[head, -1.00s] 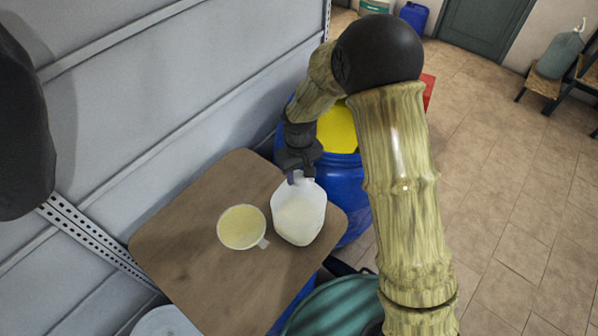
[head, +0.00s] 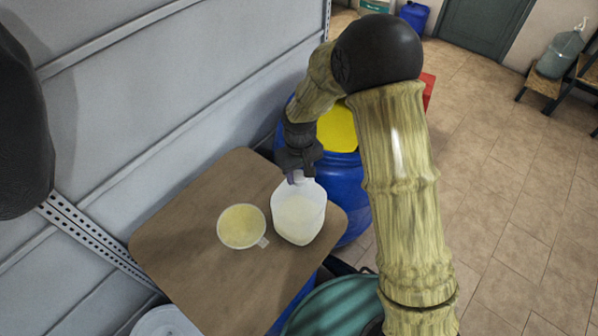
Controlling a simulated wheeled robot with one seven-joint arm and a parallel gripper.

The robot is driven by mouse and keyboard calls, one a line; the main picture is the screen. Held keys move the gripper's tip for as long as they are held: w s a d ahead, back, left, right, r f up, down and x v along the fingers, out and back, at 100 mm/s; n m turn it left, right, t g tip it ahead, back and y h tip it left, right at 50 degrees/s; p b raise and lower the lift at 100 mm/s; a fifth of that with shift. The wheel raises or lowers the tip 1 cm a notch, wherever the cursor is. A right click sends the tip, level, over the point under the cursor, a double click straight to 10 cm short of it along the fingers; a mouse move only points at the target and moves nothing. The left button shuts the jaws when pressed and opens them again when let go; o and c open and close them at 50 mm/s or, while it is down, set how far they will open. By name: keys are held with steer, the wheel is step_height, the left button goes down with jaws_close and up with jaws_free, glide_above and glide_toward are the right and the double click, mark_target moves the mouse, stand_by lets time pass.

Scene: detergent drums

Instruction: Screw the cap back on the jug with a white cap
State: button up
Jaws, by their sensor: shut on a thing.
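The white, translucent jug (head: 299,217) stands upright on the brown wooden board (head: 188,210), near its right edge. My gripper (head: 297,175) points down at the top of the jug, at its neck. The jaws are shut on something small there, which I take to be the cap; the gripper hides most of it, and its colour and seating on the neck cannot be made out. A cup (head: 241,226) with pale yellow contents stands on the board to the left of the jug, its handle toward the jug.
A blue drum (head: 352,190) with a yellow top (head: 338,130) stands behind the board's right side. A teal drum (head: 325,305) is at the front right. The grey panelled wall (head: 150,110) runs along the left. The board's left part is clear.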

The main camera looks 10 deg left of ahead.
steer(key=shift+f, duration=0.1)
steer(key=m, duration=0.3)
steer(key=shift+b, duration=0.35)
steer(key=shift+m, duration=1.4)
steer(key=m, duration=0.2)
steer(key=shift+m+p, duration=0.3)
steer(key=shift+m, duration=0.1)
steer(key=m, duration=0.3)
steer(key=shift+p, duration=0.3)
steer(key=shift+m+p, duration=0.4)
steer(key=shift+m, duration=0.4)
steer(key=shift+f+m+p, duration=0.1)
steer(key=shift+m+p, duration=0.8)
steer(key=shift+m, duration=1.2)
